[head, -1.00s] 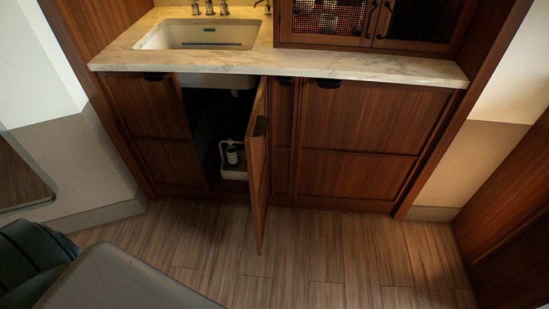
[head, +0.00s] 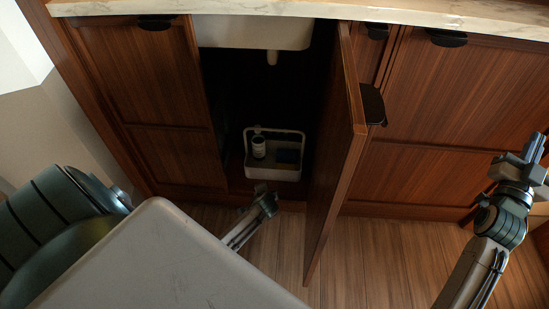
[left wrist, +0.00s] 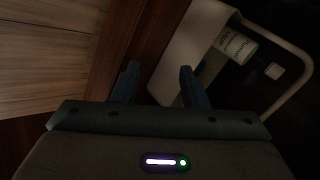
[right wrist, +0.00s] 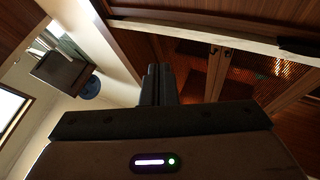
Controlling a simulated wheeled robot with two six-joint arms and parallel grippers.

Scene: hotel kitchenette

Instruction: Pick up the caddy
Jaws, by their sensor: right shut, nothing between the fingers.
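The caddy (head: 272,172) is a pale open-topped carrier with a hoop handle, standing upright on the floor of the dark open cabinet under the sink. It holds a white bottle (head: 259,147) and a dark blue item (head: 288,157). My left gripper (head: 264,193) is low in front of the caddy, at the cabinet opening. In the left wrist view its fingers (left wrist: 158,80) are apart and empty, with the caddy's wall (left wrist: 192,38) just beyond them and the handle to the right. My right gripper (head: 535,150) is raised at the far right, and its fingers (right wrist: 158,82) are together and empty.
The open cabinet door (head: 338,150) stands out to the right of the caddy, its edge toward me. A closed panel (head: 145,95) bounds the opening on the left. The sink basin (head: 255,32) and drain hang above. The wooden floor (head: 380,260) is clear.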

